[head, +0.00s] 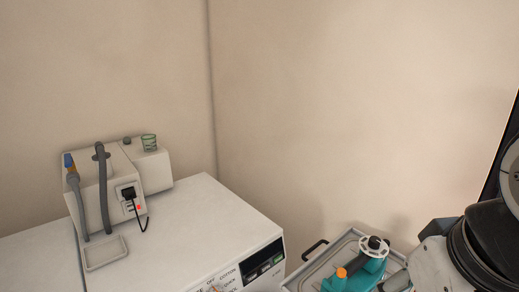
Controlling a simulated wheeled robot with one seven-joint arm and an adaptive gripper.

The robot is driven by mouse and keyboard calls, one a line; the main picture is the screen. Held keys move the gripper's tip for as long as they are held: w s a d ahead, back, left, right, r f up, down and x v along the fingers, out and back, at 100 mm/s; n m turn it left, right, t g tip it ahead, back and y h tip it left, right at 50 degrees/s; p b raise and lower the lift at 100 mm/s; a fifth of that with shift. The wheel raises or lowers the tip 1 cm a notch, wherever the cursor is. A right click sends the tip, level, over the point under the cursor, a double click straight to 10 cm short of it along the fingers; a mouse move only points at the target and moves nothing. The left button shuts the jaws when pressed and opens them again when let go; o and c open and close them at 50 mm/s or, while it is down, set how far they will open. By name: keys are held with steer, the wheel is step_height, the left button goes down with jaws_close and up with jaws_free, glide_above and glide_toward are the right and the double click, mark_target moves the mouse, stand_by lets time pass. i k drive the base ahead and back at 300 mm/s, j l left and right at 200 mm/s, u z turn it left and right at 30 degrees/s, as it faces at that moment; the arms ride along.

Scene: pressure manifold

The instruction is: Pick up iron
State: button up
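A teal object (366,268) with an orange knob and a white and black round cap sits at the bottom right, over a grey tray (309,271). It may be the iron, but the frame's lower edge cuts it off and I cannot tell for sure. No other clear iron shows. My arm's black and grey links stand at the right edge, close to the right of the teal object. My gripper is not in view.
A white appliance (205,232) with a dial and dark panel stands left of the tray. Walls close the back.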

mark_target(364, 271)
steer(key=i+j+z, duration=0.3)
steer(key=j+z, duration=0.3)
steer(key=i+j+z, duration=0.1)
steer(key=j+z, duration=0.2)
steer(key=j, duration=0.2)
steer(key=j+z, duration=0.35)
steer(key=i+j, duration=0.05)
steer(key=j, duration=0.05)
